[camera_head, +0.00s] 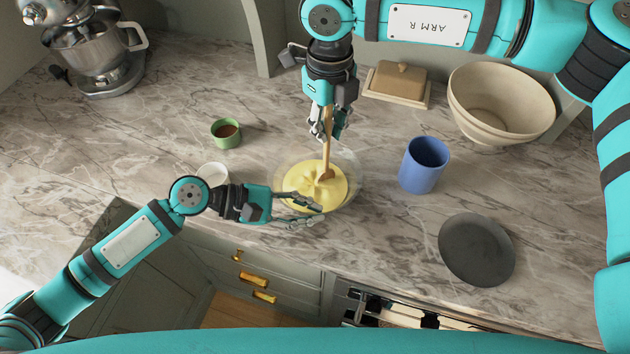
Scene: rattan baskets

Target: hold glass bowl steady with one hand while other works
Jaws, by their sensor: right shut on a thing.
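The glass bowl (352,189) stands on the marble counter near its front edge and holds a yellow mixture (305,180). My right gripper (328,135) is above the bowl, shut on the handle of a wooden spoon (327,160). The spoon is nearly upright and its lower end is in the mixture. My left gripper (312,212) reaches in from the left at the front of the bowl. Its fingers are apart, by the bowl's front rim. I cannot tell whether they touch the glass.
A green cup (226,133) with brown contents and a white cup (213,172) stand left of the bowl. A blue cup (424,165) and a dark plate (476,250) are to the right. A butter dish (397,84), a large cream bowl (500,100) and a stand mixer (95,45) are farther back.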

